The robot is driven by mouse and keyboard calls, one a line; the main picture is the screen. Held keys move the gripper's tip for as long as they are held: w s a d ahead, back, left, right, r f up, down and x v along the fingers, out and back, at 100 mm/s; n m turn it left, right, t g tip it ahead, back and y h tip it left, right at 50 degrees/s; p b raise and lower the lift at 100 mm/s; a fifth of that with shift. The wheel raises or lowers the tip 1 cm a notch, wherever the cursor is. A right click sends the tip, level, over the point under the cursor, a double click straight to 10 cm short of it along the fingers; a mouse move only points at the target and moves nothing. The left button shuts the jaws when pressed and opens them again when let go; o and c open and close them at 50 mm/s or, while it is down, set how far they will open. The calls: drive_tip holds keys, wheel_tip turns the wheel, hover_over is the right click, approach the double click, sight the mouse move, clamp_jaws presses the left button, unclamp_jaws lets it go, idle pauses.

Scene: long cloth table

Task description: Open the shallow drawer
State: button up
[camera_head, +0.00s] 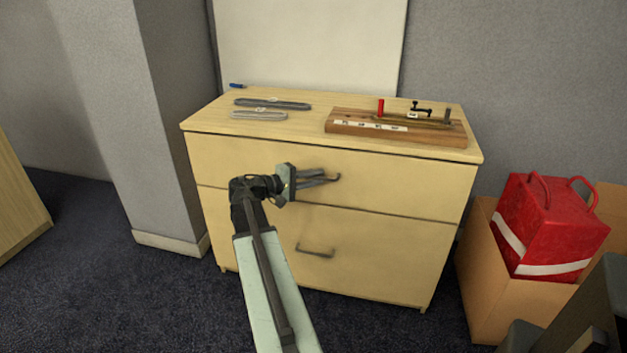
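A pale wooden cabinet (448,157) has two drawers, one above the other. The upper, shallower drawer (415,186) looks closed, its front in line with the cabinet. My gripper (329,179) is at the middle of this drawer front, its fingers pointing right. The upper drawer's handle (337,177) is mostly hidden by the fingers; only a dark end shows at their tips. Whether the fingers are closed on it cannot be made out. The lower, deeper drawer (385,254) is closed, with a dark bar handle (315,251).
On the cabinet top lie two grey strap-like items (271,104), a blue item (237,86) and a wooden board with fittings (345,120). A pillar (160,120) stands left. A red bag (550,225) sits in a cardboard box (497,290) on the right. Carpet is clear in front.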

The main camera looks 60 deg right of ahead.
clamp_jaws()
idle(1.3)
